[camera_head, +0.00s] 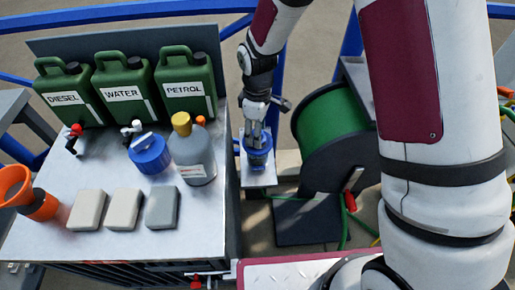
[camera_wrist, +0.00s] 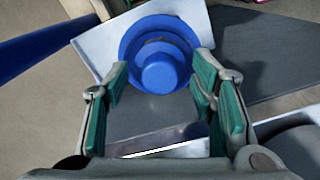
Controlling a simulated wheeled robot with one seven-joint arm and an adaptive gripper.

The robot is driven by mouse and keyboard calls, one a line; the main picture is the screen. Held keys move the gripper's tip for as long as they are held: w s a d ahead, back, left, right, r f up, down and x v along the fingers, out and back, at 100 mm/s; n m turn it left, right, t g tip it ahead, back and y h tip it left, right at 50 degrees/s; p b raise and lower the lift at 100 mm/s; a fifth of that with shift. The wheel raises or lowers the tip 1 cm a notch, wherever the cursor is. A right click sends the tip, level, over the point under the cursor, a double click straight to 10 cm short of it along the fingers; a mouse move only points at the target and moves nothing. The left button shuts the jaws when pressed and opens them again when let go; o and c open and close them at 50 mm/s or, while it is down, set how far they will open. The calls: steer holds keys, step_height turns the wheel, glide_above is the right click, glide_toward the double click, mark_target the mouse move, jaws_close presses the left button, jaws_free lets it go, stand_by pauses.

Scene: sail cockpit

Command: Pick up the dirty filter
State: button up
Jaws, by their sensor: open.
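A blue round filter-like piece (camera_head: 258,157) with a raised centre sits on a small light plate (camera_head: 258,178) right of the metal table; it also shows in the wrist view (camera_wrist: 165,72). My gripper (camera_head: 257,138) points down over it. In the wrist view, the green-padded fingers of my gripper (camera_wrist: 160,80) are open, one on each side of the raised centre, with gaps visible. I cannot tell whether the fingertips touch the blue rim. Another blue round piece (camera_head: 151,155) stands on the metal table. No dirt is visible to tell which is dirty.
The metal table (camera_head: 110,225) holds green cans (camera_head: 187,85), a grey bottle with yellow cap (camera_head: 192,155), several flat blocks (camera_head: 124,209) and an orange funnel (camera_head: 38,204). A green hose reel (camera_head: 330,125) stands close right of my gripper. Blue rails (camera_head: 130,12) run behind.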

steer(key=shift+c, duration=0.5)
jaws_close()
